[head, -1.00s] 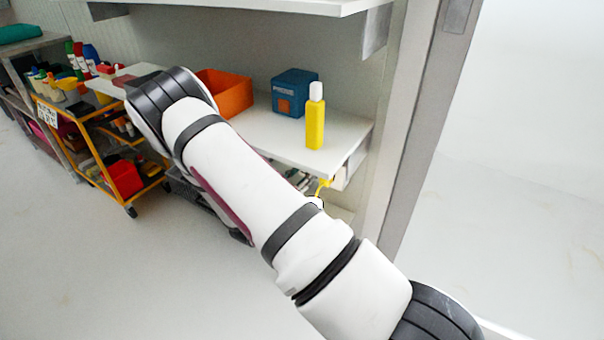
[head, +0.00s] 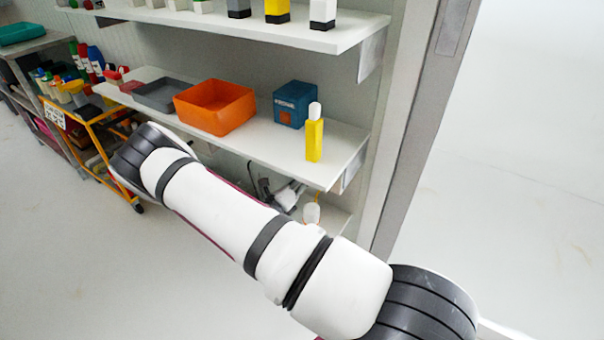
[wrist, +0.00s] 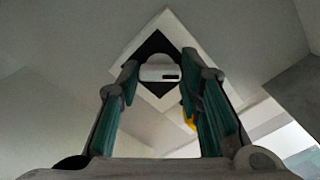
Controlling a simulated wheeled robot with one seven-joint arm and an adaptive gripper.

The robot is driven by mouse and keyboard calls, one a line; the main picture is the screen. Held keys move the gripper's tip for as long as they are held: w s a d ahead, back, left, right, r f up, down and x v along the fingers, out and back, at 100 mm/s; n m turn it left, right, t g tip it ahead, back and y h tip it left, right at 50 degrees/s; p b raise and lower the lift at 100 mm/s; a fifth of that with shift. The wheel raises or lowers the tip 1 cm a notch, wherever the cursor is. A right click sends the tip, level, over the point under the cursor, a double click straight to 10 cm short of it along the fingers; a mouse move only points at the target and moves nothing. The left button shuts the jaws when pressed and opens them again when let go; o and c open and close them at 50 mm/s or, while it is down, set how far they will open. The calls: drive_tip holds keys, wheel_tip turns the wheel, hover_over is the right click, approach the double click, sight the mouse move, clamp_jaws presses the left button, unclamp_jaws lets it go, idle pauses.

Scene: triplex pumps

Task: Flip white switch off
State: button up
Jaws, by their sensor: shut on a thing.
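The white switch (wrist: 160,73) shows in the wrist view, in a dark recess on a pale square plate (wrist: 124,46) that looks turned like a diamond. It has a small black mark on its front. My gripper (wrist: 160,75) has its two green-padded fingers on either side of the switch and is shut on it. The exact contact at the fingertips is hard to see. In the head view the switch cannot be made out, and my arm hides part of the space under the shelf.
A white shelf (head: 262,150) holds an orange bin (head: 215,108), a grey tray, a blue box (head: 295,104) and a yellow bottle (head: 314,138). An upper shelf (head: 215,22) carries several bottles. A yellow-framed cart (head: 100,135) stands left. A grey post (head: 418,120) stands right. The left floor is clear.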

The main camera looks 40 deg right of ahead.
drive_tip(key=shift+f+n+p, duration=0.15)
drive_tip(key=shift+n+p, duration=0.95)
drive_tip(key=shift+n, duration=3.2)
drive_tip(key=o, duration=1.2)
drive_tip(key=shift+c, duration=0.2)
drive_tip(key=v, duration=1.2)
drive_tip(key=shift+a, duration=0.1)
